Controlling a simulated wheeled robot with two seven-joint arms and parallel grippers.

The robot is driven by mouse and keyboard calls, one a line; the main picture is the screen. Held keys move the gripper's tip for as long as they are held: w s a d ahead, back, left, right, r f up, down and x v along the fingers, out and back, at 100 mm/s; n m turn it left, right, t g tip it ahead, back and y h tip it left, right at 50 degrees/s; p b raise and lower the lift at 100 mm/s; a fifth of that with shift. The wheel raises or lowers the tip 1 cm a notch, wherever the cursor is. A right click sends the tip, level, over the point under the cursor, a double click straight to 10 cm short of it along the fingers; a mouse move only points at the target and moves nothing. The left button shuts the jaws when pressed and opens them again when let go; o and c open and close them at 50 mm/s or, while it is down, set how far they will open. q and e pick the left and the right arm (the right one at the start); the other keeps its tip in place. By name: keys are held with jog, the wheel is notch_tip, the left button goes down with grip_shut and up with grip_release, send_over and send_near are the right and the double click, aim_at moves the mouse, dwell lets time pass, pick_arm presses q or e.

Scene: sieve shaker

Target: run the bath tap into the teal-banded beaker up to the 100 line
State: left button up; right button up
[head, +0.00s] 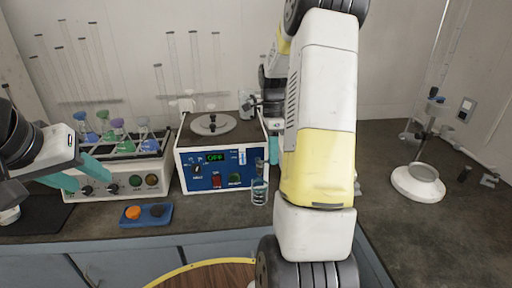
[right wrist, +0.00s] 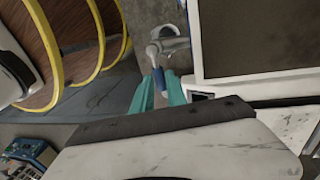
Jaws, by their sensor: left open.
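The bath (head: 205,152) is a white box with a blue front panel and a green display that seems to read OFF. The beaker (head: 259,191) with a teal band stands upright at the bath's front right corner; its water level and lines are too small to read. My right gripper (right wrist: 159,80) points down beside the bath, one teal finger on each side of a blue-tipped part, apparently the tap (right wrist: 157,52). Whether it grips that part is unclear. My left gripper (head: 77,172) is open and empty at the left, before the flask rack.
A rack of coloured flasks (head: 115,142) stands left of the bath. A blue tray (head: 146,215) with an orange and a dark piece lies near the counter's front edge. A white round stand (head: 418,184) is at the right. My right arm hides the counter's middle.

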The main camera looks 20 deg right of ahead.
grip_shut()
dwell(1.1)
jog(key=m, duration=0.1)
jog(key=s+m, duration=0.1)
jog(key=m, duration=0.1)
jog(key=shift+s+a+y, duration=0.15)
jog(key=shift+y, duration=0.15)
jog(key=o, duration=0.6)
grip_release()
jog(key=shift+v, duration=3.95)
